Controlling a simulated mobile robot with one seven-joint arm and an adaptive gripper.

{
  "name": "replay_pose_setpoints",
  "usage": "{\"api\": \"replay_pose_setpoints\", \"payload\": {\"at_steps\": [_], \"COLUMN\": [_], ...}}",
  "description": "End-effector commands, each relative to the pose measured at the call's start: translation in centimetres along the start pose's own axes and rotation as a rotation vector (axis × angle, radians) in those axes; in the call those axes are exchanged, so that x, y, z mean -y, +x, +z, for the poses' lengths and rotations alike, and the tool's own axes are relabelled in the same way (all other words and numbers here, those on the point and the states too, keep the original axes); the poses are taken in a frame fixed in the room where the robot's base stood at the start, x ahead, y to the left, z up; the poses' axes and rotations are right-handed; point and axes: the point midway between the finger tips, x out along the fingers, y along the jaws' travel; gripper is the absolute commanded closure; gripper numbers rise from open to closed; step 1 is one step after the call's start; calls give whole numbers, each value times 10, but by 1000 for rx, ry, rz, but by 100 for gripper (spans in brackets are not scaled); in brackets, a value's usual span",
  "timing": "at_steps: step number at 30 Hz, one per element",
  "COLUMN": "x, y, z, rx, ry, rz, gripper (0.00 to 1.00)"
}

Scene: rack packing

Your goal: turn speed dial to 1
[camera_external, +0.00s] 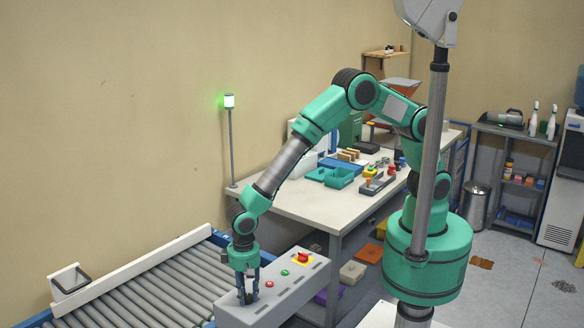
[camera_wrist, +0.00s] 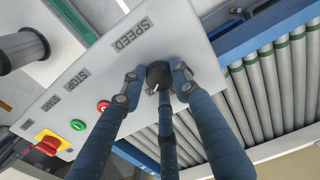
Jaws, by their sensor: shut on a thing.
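The speed dial (camera_wrist: 158,74) is a black knob with a white mark, beside the printed word SPEED on a light grey control panel (camera_wrist: 120,66). My gripper (camera_wrist: 157,82) is shut around the dial, with fingers on both sides of it. In the external view my gripper (camera_external: 248,296) points down at the near end of the control box (camera_external: 284,296), and its fingers hide the dial there. I cannot make out any numbers around the dial, so its setting cannot be read.
The panel also has a red button (camera_wrist: 103,106), a green button (camera_wrist: 78,125) and a red switch on a yellow plate (camera_wrist: 50,142). A roller conveyor (camera_external: 142,290) runs beside the box. A workbench (camera_external: 290,204) with trays stands behind. A green lamp (camera_external: 229,101) is lit.

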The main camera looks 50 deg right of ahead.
Motion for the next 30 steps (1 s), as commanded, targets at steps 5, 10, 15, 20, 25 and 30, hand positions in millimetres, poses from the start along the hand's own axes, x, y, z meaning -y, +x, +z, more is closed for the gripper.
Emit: {"api": "replay_pose_setpoints", "payload": {"at_steps": [5, 10, 15, 20, 25, 30], "x": [0, 0, 0, -1, 0, 0], "y": [-1, -1, -1, -1, -1, -1], "z": [0, 0, 0, 0, 0, 0], "rx": [0, 0, 1, 1, 1, 0], "ry": [-49, -139, -269, -416, -577, -732], "rz": [0, 0, 1, 1, 1, 0], "gripper": [96, 96, 96, 96, 96, 96]}}
